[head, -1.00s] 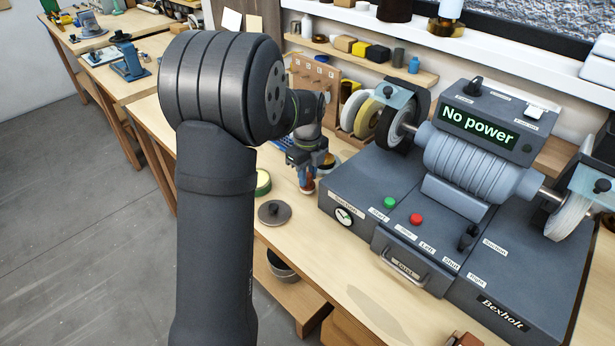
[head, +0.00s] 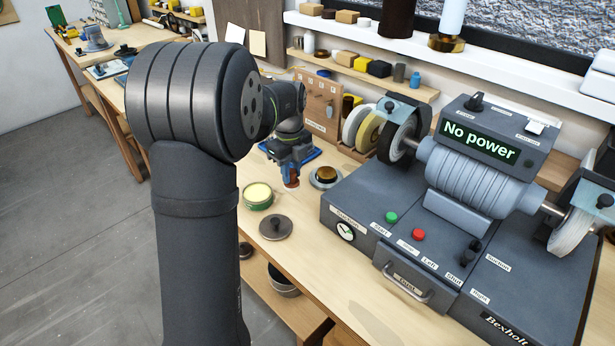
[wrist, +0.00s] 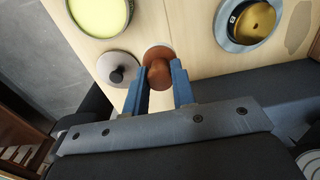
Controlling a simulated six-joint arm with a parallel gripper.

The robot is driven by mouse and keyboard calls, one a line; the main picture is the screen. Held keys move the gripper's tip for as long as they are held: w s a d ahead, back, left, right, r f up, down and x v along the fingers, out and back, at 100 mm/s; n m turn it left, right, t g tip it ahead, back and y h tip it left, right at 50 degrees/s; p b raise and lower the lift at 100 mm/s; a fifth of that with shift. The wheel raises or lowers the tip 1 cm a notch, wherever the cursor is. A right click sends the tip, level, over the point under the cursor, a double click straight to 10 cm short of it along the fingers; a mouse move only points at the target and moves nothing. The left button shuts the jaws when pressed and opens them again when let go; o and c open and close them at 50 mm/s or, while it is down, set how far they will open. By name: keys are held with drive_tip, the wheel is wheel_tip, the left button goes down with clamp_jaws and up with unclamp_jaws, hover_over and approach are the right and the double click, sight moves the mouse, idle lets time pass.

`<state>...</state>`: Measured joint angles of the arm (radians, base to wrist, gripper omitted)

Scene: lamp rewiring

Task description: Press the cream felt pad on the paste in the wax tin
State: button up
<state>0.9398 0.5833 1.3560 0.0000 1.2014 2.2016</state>
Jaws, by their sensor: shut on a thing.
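The wax tin (head: 258,197) is an open green round tin with pale yellow paste (head: 258,191) in it. It stands on the bench, left of my gripper (head: 291,178) in the head view, and its paste also shows at the top left of the wrist view (wrist: 97,12). My gripper (wrist: 159,92) is shut on a red-brown rounded handle (wrist: 159,75), with a brown round part beyond it.
A grey lid with a black knob (head: 276,227) lies in front of the tin. A brass piece on a grey-blue dish (head: 326,177) stands right of my gripper. The grey polishing machine (head: 440,200) fills the right side; its screen reads "No power". A pegboard rack (head: 318,100) stands behind.

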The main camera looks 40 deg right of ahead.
drive_tip(key=w+a+r, duration=0.3)
drive_tip(key=w+a, duration=0.3)
drive_tip(key=w, duration=0.1)
drive_tip(key=shift+w+a+f, duration=0.1)
drive_tip(key=shift+f, duration=1.15)
drive_tip(key=shift+w+a+f, duration=0.1)
drive_tip(key=shift+f, duration=1.15)
drive_tip(key=shift+f, duration=0.6)
drive_tip(key=shift+r, duration=0.1)
wheel_tip(320, 180, up, 7)
idle(0.4)
